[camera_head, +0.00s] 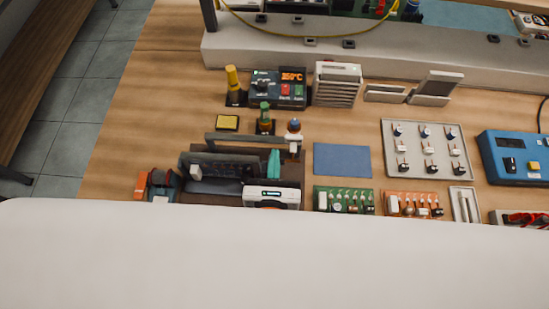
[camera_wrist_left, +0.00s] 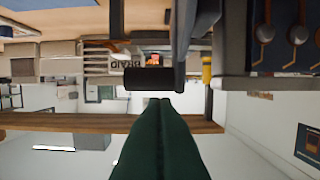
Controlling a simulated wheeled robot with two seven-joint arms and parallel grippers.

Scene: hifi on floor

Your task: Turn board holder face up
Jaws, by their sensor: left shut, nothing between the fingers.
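The board holder (camera_head: 222,165) is a dark frame with a long grey rail, at left of centre on the bench in the head view. Which face is up I cannot tell. My left gripper (camera_head: 273,155) has green fingers and points away from me at the holder's right part. It is shut with nothing between the fingers. In the left wrist view my left gripper (camera_wrist_left: 160,101) rises from the bottom, its tips just below a dark, rounded bar (camera_wrist_left: 150,78) in the picture. Whether they touch it is unclear. My right gripper is out of view.
A blue mat (camera_head: 342,160), circuit boards (camera_head: 343,199) and a parts tray (camera_head: 428,173) lie to the right.

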